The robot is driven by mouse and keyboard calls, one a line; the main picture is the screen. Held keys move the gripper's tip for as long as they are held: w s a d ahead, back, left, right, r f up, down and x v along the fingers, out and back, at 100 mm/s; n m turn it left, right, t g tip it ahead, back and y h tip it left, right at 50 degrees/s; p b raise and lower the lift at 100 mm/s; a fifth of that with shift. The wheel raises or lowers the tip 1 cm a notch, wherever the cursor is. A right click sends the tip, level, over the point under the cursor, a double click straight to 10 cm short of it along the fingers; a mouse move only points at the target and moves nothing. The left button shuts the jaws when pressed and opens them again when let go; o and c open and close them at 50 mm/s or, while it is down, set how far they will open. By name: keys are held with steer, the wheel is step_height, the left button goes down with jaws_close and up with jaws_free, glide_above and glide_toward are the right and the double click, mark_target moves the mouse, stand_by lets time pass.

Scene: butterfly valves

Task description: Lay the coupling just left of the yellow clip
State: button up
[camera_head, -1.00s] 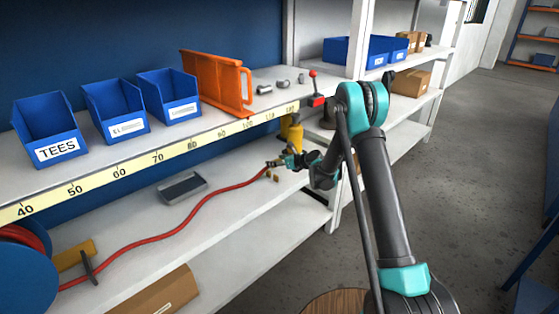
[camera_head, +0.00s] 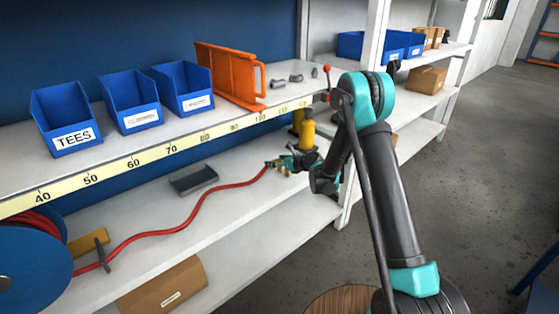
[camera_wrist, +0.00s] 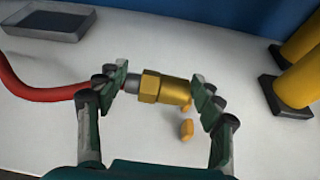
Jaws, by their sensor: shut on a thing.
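The brass coupling (camera_wrist: 166,90) is on the end of the red hose (camera_head: 205,197). My gripper (camera_wrist: 163,92) is shut on it, with one finger at the hose side and the other at the brass end. In the head view my gripper (camera_head: 285,162) is low over the lower shelf. Two small yellow pieces, perhaps the yellow clip (camera_wrist: 187,128), stand just beyond and below the coupling's right end in the wrist view; one is partly hidden by the coupling. Whether the coupling touches the shelf, I cannot tell.
Yellow posts (camera_wrist: 298,88) on dark bases stand to the right. A grey tray (camera_head: 194,180) lies at the left back of the lower shelf (camera_head: 235,175). The upper shelf holds blue bins and an orange frame (camera_head: 230,75). A hose reel (camera_head: 30,250) is far left.

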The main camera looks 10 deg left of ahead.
steer(key=shift+s+a, duration=0.65)
steer(key=shift+s, duration=0.2)
steer(key=shift+s+a, duration=0.65)
steer(key=shift+s, duration=0.15)
steer(key=shift+f, duration=2.9)
steer(key=o, duration=1.3)
steer(key=shift+c, duration=0.2)
